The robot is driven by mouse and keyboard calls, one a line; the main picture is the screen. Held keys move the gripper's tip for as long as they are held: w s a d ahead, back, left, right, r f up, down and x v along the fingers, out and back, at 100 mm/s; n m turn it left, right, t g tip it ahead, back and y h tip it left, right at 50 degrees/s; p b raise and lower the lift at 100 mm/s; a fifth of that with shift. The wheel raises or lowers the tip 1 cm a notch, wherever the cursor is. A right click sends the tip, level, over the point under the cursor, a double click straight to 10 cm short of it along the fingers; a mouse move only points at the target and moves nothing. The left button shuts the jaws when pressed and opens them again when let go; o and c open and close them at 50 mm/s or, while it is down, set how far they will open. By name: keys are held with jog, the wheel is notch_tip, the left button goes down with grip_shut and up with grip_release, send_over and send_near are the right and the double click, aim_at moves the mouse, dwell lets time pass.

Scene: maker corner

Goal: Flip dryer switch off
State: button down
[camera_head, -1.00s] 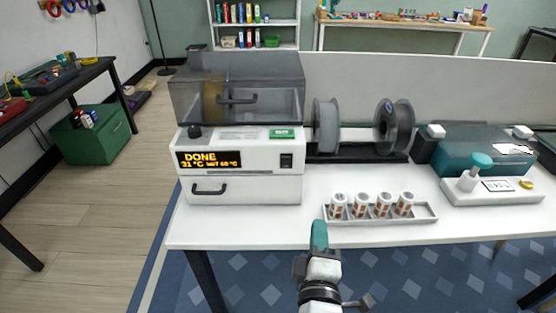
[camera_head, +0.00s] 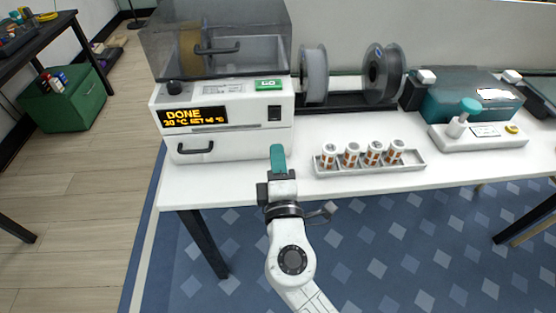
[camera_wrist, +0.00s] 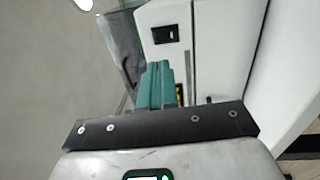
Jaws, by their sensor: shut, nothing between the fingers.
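The dryer (camera_head: 230,140) is a white box with a smoky clear lid, standing at the left of the white table. Its display (camera_head: 194,117) glows orange and reads DONE with a temperature line. The black rocker switch (camera_head: 274,114) is on the right of its front; it also shows in the wrist view (camera_wrist: 164,34). Its rocker position is too small to tell. My gripper (camera_head: 277,158) is shut and empty, its teal fingers in front of the dryer's lower right, below the switch and apart from it. In the wrist view the teal fingers (camera_wrist: 155,85) point toward the dryer front.
A tray (camera_head: 372,167) with several small labelled jars is right of my gripper. Behind it are two spools (camera_head: 314,74) on a black stand. A drawer handle (camera_head: 195,148) sticks out at the dryer's lower left. The table's front edge is below my gripper.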

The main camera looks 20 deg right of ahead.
aim_at(273, 112)
jog(key=p+x, duration=0.1)
jog(key=x, duration=0.8)
jog(key=shift+w+d, duration=0.1)
jog(key=shift+w, duration=0.2)
jog(key=shift+r+p, duration=0.2)
jog(key=shift+p, duration=0.15)
